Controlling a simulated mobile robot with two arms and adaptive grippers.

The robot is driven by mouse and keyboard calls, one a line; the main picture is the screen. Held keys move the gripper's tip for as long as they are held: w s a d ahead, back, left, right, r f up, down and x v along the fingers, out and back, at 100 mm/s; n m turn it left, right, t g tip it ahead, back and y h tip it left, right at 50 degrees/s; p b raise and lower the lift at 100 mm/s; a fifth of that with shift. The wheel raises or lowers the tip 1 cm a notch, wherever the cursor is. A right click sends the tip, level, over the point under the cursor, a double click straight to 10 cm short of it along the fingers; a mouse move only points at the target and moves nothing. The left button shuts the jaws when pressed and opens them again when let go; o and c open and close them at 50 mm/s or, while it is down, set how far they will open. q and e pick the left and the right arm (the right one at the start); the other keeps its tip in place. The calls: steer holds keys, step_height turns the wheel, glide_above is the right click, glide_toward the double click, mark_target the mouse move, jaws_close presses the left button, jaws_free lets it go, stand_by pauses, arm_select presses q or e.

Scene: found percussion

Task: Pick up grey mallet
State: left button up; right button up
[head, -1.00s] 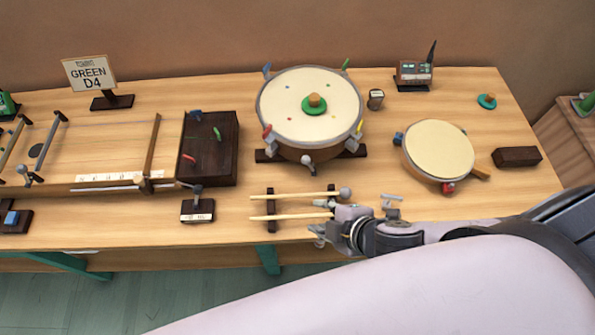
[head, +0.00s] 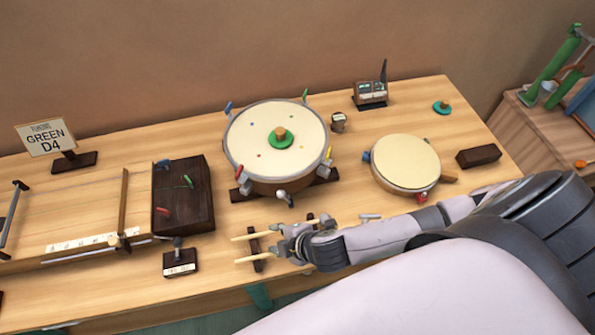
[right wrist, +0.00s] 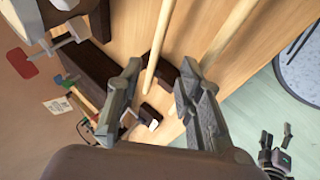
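Two mallets with pale wooden sticks lie side by side across a dark rack (head: 256,264) at the table's front. The rear one, the grey mallet (head: 246,237), has a round grey head visible just beyond my right gripper (head: 280,241). The front mallet's stick (head: 250,260) shows at left, its head hidden by the gripper. In the right wrist view, my right gripper (right wrist: 160,70) is open, with one stick (right wrist: 156,48) between its fingers, apparently the grey mallet's. The other stick (right wrist: 228,30) lies outside, to the right. My left gripper (right wrist: 277,143) appears there too, low and far off, fingers apart.
A large drum (head: 275,145) stands behind the mallets, a smaller drum (head: 405,163) to the right. A dark box (head: 183,197) and a small label stand (head: 180,262) are at left. A dark block (head: 478,156) lies near the right edge.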

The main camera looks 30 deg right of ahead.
mark_target(267, 234)
steer(key=x, duration=0.2)
steer(key=p+x, duration=0.1)
steer(key=x, duration=0.1)
steer(key=shift+w+a+r, duration=0.15)
steer(key=shift+w, duration=0.2)
steer(key=shift+w+f, duration=0.25)
steer(key=shift+f, duration=0.15)
steer(key=shift+c, duration=0.3)
steer(key=c, duration=0.7)
arm_select(q)
steer(key=shift+s+r, duration=0.3)
steer(key=shift+s, duration=0.25)
steer(key=shift+s+r, duration=0.3)
steer(key=shift+s, duration=0.25)
arm_select(e)
jaws_close()
arm_select(q)
steer(key=shift+s, duration=0.1)
